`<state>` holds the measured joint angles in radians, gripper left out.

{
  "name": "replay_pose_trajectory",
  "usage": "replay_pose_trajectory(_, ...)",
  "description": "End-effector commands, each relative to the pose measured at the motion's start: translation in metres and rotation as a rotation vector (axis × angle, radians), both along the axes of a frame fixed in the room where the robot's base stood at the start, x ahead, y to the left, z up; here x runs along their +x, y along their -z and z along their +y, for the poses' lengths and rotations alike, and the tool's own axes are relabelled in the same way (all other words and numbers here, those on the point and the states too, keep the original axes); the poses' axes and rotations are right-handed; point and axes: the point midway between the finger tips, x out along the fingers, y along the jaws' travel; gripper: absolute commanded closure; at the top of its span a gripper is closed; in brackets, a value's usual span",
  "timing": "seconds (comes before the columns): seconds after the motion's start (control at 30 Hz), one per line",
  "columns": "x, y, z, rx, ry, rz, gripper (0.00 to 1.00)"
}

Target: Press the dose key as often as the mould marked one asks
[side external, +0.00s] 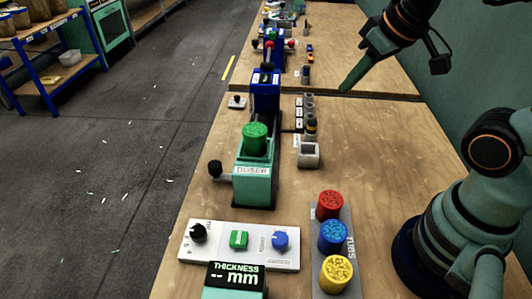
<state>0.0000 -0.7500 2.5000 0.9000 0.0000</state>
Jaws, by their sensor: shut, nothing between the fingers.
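My gripper (346,88) is shut and empty, high on the right, over the far part of the bench. A teal machine labelled DOSER (256,182) stands mid-bench with a green tub (255,138) on top. A white panel (215,252) in front of it carries a black knob (198,232), a green square key (239,240) and a blue knob (280,240). Its small lettering is unreadable, so I cannot tell which control is the dose key. Several small moulds (309,124) stand in a row right of the doser; their marks are too small to read.
A rack holds red (330,204), blue (332,236) and yellow (337,273) tubs at front right. A grey block (308,155) and a blue press (265,92) stand farther back. The bench between the moulds and my arm is clear.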

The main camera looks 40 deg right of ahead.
Motion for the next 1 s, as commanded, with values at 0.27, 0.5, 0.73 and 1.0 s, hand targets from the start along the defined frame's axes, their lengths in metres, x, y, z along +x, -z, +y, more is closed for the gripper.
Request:
replay_pose_trajectory(0.27, 0.0, 0.0, 0.0, 0.0, 0.0, 0.0, 1.0)
replay_pose_trajectory(0.5, 0.0, 0.0, 0.0, 0.0, 0.0, 0.0, 1.0)
replay_pose_trajectory(0.73, 0.0, 0.0, 0.0, 0.0, 0.0, 0.0, 1.0)
replay_pose_trajectory(1.0, 0.0035, 0.0027, 0.0065, 0.008, -0.008, -0.001, 1.0)
